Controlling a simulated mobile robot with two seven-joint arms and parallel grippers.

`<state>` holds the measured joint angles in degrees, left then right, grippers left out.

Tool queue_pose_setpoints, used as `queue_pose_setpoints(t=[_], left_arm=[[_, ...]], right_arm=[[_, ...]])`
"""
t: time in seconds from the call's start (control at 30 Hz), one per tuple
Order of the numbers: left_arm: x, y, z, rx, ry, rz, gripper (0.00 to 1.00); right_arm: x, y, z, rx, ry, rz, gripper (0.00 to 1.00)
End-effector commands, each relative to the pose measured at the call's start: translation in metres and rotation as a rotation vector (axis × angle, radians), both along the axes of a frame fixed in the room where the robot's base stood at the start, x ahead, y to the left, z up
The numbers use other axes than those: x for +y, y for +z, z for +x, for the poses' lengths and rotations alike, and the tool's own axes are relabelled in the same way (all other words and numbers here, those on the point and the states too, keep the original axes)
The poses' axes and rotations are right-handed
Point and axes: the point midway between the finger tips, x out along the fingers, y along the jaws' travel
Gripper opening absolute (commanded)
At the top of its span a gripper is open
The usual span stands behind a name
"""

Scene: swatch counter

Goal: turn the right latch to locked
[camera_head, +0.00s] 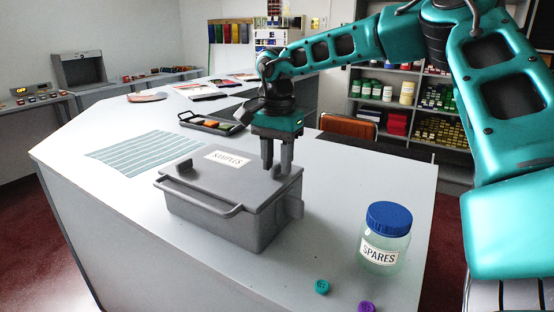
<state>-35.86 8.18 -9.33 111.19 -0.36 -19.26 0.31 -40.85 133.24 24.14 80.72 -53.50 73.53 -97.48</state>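A grey lidded box (215,222) labelled SAMPLES stands on the counter, with its lid down and a bar handle along the front. A small dark grey block, likely the left latch (184,166), stands at the lid's left end. My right gripper (277,168) points straight down at the lid's right end, its two dark fingers a little apart. My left gripper is not in view.
A SPARES jar (385,238) with a blue lid stands right of the box. A teal button (322,287) and a purple button (366,307) lie near the front edge. A striped cloth (145,150) and a black tray (211,124) lie behind the box. The counter's left front is clear.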

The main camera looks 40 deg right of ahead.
Motion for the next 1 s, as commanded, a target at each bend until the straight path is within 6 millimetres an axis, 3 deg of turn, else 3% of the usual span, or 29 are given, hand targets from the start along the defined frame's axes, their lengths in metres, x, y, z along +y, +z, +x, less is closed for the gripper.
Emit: queue_pose_setpoints(t=[0.37,0.8,1.0], left_arm=[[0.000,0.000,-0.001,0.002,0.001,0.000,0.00],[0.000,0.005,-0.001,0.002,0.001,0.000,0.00],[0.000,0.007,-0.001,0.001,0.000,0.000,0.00]], right_arm=[[0.000,0.009,0.000,-0.001,-0.001,0.000,0.38],[0.000,0.100,0.000,-0.002,-0.001,-0.001,0.38],[0.000,0.124,0.000,0.000,-0.001,0.000,0.38]])
